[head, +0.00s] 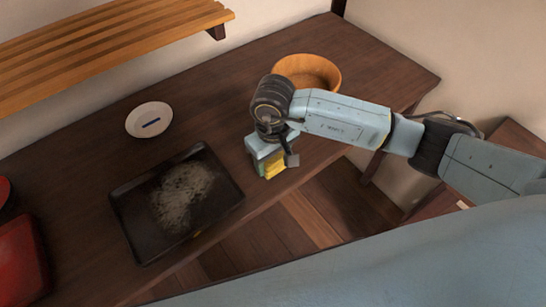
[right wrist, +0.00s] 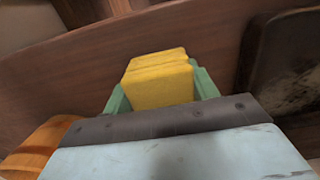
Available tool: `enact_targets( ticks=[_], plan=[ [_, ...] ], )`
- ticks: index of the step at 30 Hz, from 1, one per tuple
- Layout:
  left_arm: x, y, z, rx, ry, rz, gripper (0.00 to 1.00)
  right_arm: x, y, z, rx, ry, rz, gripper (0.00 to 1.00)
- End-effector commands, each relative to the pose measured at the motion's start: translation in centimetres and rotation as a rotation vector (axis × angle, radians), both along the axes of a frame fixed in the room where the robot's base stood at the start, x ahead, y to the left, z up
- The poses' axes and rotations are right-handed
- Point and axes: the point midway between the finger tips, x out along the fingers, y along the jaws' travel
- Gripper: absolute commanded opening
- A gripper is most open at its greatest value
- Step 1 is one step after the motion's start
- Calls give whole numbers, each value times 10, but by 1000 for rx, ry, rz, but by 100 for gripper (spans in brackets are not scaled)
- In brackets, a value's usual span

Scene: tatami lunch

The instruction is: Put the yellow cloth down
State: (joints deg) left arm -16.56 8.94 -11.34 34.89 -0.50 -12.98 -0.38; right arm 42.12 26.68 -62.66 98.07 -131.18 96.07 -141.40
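The yellow cloth (head: 275,167) is a small folded block. It is between the fingers of my right gripper (head: 273,162), near the front edge of the dark wooden table (head: 95,124), to the right of the black tray. In the right wrist view the cloth (right wrist: 160,80) sits between the green fingers (right wrist: 160,92), which press on both its sides. I cannot tell from these frames whether the cloth touches the table. My left gripper is not in view.
A black tray (head: 127,236) with a greyish smudge lies left of the gripper. A white dish (head: 149,116) with a blue mark stands behind it. A wooden bowl (head: 318,71) stands at the back right. Red objects (head: 18,262) are at the left edge. A slatted shelf (head: 100,45) hangs above.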

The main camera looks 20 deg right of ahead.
Motion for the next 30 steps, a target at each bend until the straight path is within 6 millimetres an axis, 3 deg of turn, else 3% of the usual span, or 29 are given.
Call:
enact_targets(
  ticks=[1, 5, 17, 21, 30],
  plan=[
    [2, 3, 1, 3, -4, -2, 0, 0, 0, 0, 0, 0, 0, 64],
    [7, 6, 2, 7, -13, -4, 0, 0, 0, 0, 0, 0, 0, 79],
    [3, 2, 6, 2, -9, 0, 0, 1, 0, 8, 1, -2, -1, 79],
    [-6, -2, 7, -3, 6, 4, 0, 1, 0, 34, 1, -5, 1, 79],
    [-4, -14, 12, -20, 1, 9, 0, 1, 0, 97, 1, -5, 0, 79]
  ],
)
